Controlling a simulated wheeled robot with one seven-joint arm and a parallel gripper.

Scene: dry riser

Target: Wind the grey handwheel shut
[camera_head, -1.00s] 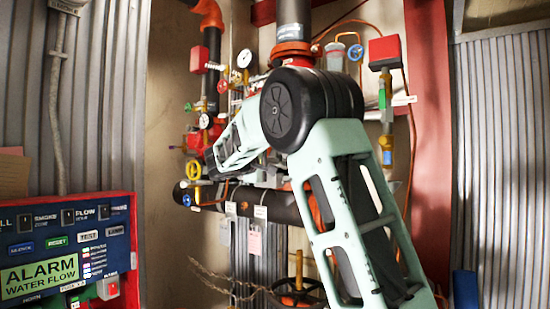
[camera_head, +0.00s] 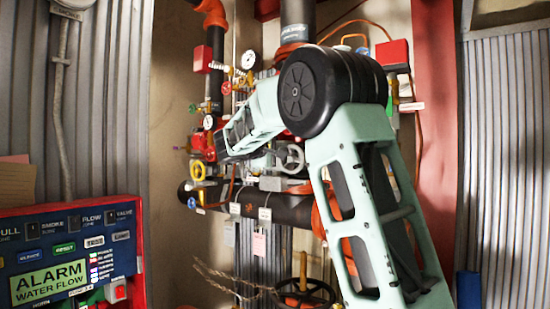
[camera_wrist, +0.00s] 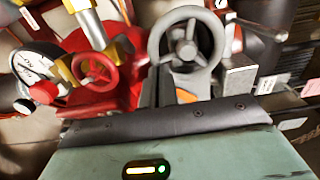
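The grey handwheel (camera_wrist: 187,48) is a spoked wheel on a grey valve body, upper centre in the wrist view, just beyond my gripper. In the head view the grey handwheel (camera_head: 291,157) shows beneath my arm's big black joint, in front of the pipework. My gripper (camera_wrist: 158,78) shows in the wrist view as narrow dark parts below and left of the wheel's hub. They look close together, but blur hides whether they are open or touch the rim. Nothing is seen held.
A red handwheel (camera_wrist: 95,70) and a white gauge (camera_wrist: 32,65) sit close to the left. A large dark wheel (camera_head: 304,293) is below. An alarm panel (camera_head: 70,250) stands at left.

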